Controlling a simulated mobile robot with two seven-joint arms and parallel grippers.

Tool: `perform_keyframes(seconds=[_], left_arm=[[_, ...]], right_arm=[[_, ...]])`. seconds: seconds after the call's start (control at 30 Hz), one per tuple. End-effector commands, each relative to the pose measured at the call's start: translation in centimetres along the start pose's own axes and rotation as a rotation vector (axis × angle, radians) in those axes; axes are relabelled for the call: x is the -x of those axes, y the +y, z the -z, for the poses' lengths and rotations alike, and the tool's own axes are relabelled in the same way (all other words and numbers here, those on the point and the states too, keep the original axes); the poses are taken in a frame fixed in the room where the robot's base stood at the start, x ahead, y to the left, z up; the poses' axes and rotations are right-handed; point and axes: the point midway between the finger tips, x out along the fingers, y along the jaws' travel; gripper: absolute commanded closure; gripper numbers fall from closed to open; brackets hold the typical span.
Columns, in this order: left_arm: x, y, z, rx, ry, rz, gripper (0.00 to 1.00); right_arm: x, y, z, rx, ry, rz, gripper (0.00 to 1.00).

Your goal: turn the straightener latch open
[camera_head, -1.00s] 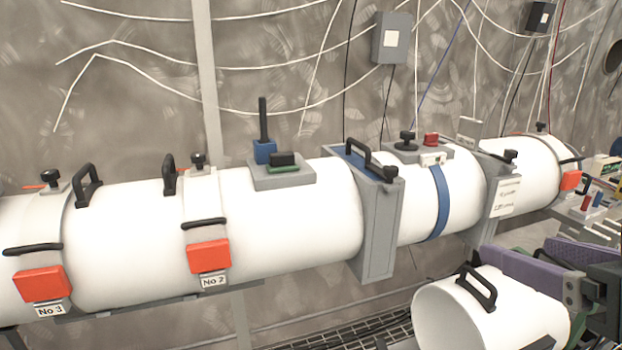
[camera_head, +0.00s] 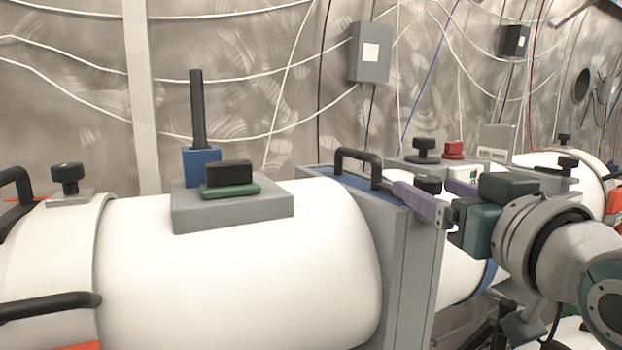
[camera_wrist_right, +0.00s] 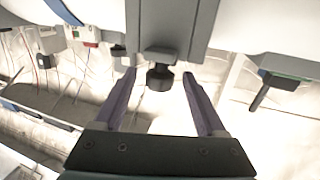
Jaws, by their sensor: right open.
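A black knob (camera_head: 428,184), which I take to be the straightener latch, sits at the upper edge of the grey upright block (camera_head: 400,270) on the white pipe. My right gripper (camera_head: 424,188) comes in from the right with its purple fingers open around the knob's place. In the right wrist view, the knob (camera_wrist_right: 160,77) stands between the tips of the open fingers (camera_wrist_right: 158,75), with a gap on both sides. The fingers partly cover the knob in the head view. My left gripper is out of view.
A black handle (camera_head: 358,165) stands on the block's top, close left of the fingers. A grey plate (camera_head: 235,212) with a green-based black piece and a blue-based lever (camera_head: 198,120) sits on the pipe. A red button (camera_head: 454,149) is behind the gripper.

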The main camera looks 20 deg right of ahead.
Motion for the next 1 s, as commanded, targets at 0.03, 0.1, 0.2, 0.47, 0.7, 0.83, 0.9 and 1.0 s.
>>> perform_keyframes(seconds=[0.03, 0.1, 0.2, 0.47, 0.7, 0.83, 0.9, 1.0], left_arm=[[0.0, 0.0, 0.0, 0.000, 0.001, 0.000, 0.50], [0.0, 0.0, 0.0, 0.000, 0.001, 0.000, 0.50], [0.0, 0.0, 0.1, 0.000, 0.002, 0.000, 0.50], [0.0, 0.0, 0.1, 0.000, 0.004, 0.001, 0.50], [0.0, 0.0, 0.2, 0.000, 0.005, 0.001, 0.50], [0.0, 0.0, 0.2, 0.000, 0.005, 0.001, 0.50], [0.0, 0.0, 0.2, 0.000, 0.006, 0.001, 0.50], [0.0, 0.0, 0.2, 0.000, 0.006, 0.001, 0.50]], right_arm=[[-1.0, 0.0, 0.1, 0.000, 0.002, 0.000, 0.27], [-2.2, 0.0, 0.1, 0.000, 0.002, 0.000, 0.27], [-3.5, 0.0, 0.0, 0.001, 0.001, 0.001, 0.27], [-4.8, 0.0, 0.0, 0.000, 0.000, 0.001, 0.27], [-4.8, 0.0, -0.1, 0.001, -0.001, 0.001, 0.32], [-4.8, 0.0, -0.1, 0.001, -0.001, 0.001, 0.47], [-4.8, 0.0, -0.1, 0.000, -0.001, 0.001, 0.55], [-4.8, 0.0, -0.1, 0.000, -0.001, 0.001, 0.66]])
